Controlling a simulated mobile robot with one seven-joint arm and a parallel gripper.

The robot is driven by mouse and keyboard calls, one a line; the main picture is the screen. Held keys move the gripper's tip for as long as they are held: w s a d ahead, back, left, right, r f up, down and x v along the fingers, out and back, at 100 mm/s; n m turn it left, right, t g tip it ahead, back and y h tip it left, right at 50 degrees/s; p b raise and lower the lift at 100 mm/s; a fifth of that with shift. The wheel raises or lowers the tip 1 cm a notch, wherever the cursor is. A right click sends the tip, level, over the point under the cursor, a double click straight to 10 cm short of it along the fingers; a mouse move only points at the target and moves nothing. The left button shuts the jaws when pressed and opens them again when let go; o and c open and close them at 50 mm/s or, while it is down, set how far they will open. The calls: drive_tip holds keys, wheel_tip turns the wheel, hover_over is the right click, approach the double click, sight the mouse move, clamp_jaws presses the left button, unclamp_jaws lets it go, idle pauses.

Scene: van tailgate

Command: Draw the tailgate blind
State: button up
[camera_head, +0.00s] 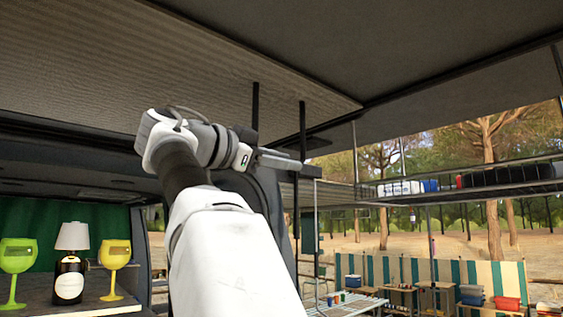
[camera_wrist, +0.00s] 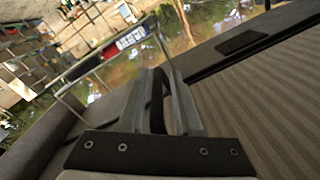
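The raised tailgate, with its grey ribbed lining (camera_head: 150,65), spans the top of the head view. The ribbed lining also fills the right of the wrist view (camera_wrist: 262,95). Dark narrow straps or bars hang below its edge, one left (camera_head: 255,104) and one right (camera_head: 303,125). I cannot tell which is part of the blind, and no drawn blind sheet is clear. My gripper (camera_head: 312,171) is raised under the tailgate, beside the right strap in the picture. In the wrist view its fingers (camera_wrist: 168,98) are apart with a narrow gap; a dark strip shows there, and I cannot tell whether it is strap or finger.
A rack (camera_head: 470,182) with small items hangs at the right. Left, a wine bottle (camera_head: 68,282), a lamp shade (camera_head: 72,236), a green goblet (camera_head: 17,257) and a yellow goblet (camera_head: 116,256) stand on a ledge. A striped windbreak (camera_head: 440,270) and tables are outside.

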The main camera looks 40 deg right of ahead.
drive_tip(key=shift+o, duration=0.5)
drive_tip(key=shift+f, duration=0.1)
drive_tip(key=shift+a, duration=0.15)
drive_tip(key=s+a, duration=0.1)
drive_tip(key=a, duration=1.6)
drive_tip(key=shift+s, duration=0.25)
drive_tip(key=shift+w, duration=0.1)
